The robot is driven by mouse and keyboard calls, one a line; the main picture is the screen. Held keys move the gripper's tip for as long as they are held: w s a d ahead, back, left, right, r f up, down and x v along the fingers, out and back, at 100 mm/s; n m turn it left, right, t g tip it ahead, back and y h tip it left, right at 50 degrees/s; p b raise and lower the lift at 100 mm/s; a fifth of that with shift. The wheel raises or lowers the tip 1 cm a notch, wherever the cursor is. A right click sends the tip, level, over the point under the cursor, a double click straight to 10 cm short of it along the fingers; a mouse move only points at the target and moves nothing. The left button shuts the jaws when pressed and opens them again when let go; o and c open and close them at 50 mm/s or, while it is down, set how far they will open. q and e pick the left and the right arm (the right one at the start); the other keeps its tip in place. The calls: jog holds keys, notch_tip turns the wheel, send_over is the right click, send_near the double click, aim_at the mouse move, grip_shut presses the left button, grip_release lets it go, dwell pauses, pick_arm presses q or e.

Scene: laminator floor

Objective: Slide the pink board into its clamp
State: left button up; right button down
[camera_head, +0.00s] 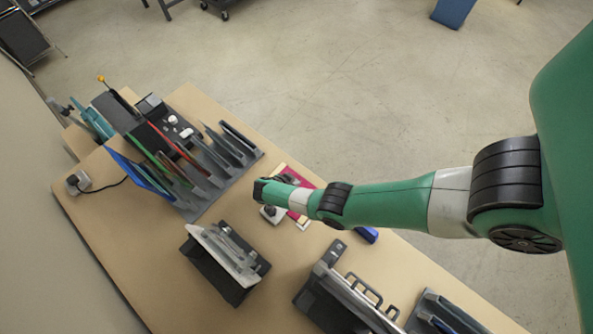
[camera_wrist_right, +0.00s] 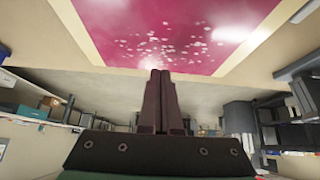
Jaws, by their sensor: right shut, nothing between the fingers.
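The pink board (camera_head: 297,179), with a pale border, lies on the table and is partly covered by my right arm in the head view. In the right wrist view the pink board (camera_wrist_right: 185,35) fills the top, with pale specks on it. My right gripper (camera_wrist_right: 160,76) is shut with nothing between its fingers, and its tips overlap the board's edge in that view. I cannot tell whether they touch it. In the head view the fingers are mostly hidden by my wrist. Which holder is the pink board's clamp, I cannot tell. My left gripper is not in view.
A slotted rack (camera_head: 236,181) holding blue, green and red boards stands at the upper left of the table. A dark stand (camera_head: 212,279) with a pale plate is at the front middle. Black holders (camera_head: 318,306) stand at the lower right. Bare tabletop (camera_head: 130,235) lies at left.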

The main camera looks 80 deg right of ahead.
jog(key=p+v, duration=0.4)
jog(key=v, duration=0.6)
jog(key=shift+a, duration=0.2)
jog(key=shift+s, duration=0.1)
